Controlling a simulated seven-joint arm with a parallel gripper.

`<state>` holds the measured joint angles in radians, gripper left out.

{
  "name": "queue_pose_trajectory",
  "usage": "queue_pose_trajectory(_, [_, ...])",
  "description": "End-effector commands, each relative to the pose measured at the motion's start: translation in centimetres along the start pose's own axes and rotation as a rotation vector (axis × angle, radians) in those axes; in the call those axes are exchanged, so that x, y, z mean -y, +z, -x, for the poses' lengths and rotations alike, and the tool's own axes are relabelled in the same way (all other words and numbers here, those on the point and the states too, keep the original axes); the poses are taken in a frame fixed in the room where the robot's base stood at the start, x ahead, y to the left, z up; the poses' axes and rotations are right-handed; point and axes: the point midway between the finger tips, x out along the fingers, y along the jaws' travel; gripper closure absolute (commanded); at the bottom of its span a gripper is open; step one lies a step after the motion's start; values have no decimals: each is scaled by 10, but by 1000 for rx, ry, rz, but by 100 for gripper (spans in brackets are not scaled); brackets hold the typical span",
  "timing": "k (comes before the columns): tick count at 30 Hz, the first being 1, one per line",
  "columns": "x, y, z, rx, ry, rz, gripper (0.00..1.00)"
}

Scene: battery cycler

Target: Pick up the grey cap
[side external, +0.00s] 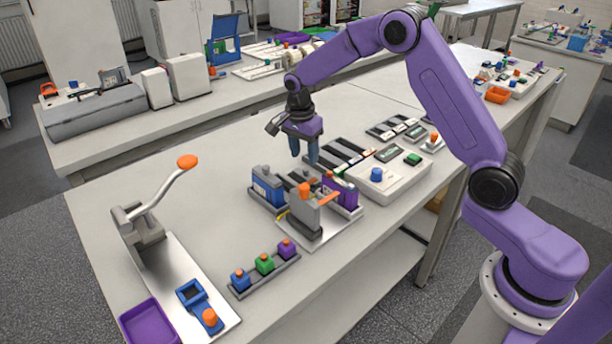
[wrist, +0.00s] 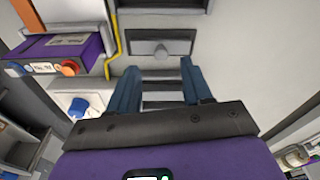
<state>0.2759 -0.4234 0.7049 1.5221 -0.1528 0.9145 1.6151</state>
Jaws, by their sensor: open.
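My gripper (side external: 303,155) hangs over the middle of the bench, above a small fixture with dark slots. Its two blue fingers point down. In the wrist view my gripper (wrist: 158,75) is open, with nothing held between its fingers. Ahead of the fingertips is a light grey plate with a small dark grip (wrist: 160,49); it may be the grey cap, but I cannot be sure. Dark slats show between the fingers. The grey cap cannot be clearly picked out in the side view.
A blue block (side external: 267,186) and a purple block (side external: 341,196) flank the fixture. A grey upright with an orange top (side external: 304,190) stands in front. A white box with a blue knob (side external: 377,174) is to the right.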

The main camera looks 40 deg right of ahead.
Motion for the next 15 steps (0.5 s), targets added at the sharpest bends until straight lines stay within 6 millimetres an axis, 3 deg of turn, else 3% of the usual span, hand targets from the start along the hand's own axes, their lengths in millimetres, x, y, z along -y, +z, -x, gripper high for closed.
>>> queue_pose_trajectory(15, [1, -2, -52, 0, 0, -1, 50])
